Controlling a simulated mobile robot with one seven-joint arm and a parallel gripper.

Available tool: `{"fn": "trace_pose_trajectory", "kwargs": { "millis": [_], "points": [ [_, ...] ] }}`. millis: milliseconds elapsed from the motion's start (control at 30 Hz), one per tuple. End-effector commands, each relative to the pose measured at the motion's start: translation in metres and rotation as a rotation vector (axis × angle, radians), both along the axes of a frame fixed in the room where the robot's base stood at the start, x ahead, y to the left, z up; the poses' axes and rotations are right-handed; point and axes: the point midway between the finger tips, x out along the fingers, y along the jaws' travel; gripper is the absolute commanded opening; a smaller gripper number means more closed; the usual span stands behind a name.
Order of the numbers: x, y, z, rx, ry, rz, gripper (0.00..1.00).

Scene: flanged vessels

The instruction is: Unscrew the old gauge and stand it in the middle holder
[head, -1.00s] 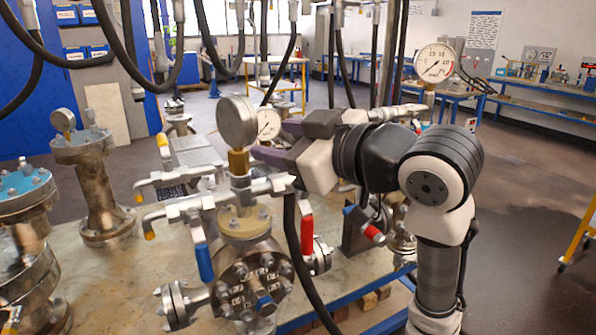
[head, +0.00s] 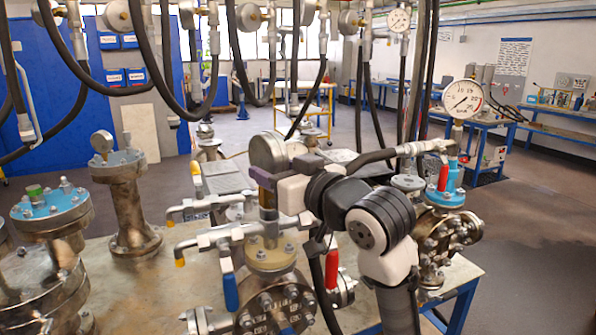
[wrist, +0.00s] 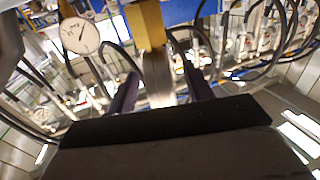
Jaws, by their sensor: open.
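A round gauge with a grey metal back (head: 270,151) stands upright on a brass fitting (head: 267,197) above the flanged vessel (head: 265,285) in the head view. Its dial faces away. My gripper (head: 264,178) is at the gauge's neck, reaching in from the right, and partly hides it. In the wrist view my gripper (wrist: 160,88) is open, with dark purple fingers either side of a bright metal stem; the brass fitting (wrist: 146,24) is just beyond them. I see no contact clearly. I cannot make out a middle holder.
Valve handles, one blue (head: 230,291) and one red (head: 331,271), hang close below my gripper. Black hoses (head: 205,80) hang overhead. Another vessel (head: 440,228) with a white-dial gauge (head: 462,98) stands at right. Bare tabletop (head: 150,285) shows at left.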

Motion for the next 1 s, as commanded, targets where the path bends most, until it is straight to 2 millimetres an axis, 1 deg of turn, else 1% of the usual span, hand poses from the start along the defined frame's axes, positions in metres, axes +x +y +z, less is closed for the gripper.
{"fn": "trace_pose_trajectory", "kwargs": {
  "millis": [33, 100, 200, 333, 567, 933, 967, 1000],
  "points": [
    [0.006, 0.004, 0.002, 0.001, 0.003, 0.002, 0.51],
    [0.013, 0.008, 0.001, 0.0, 0.001, 0.001, 0.51],
    [0.019, 0.013, 0.001, 0.0, 0.001, 0.001, 0.51],
    [0.022, 0.015, 0.0, 0.0, 0.001, 0.0, 0.51],
    [0.022, 0.015, -0.001, -0.001, 0.001, 0.0, 0.51],
    [0.022, 0.015, 0.0, 0.0, 0.0, 0.0, 0.02],
    [0.022, 0.015, 0.0, 0.0, 0.0, 0.0, 0.0],
    [0.022, 0.015, 0.0, 0.0, -0.001, 0.0, 0.0]
  ]
}}
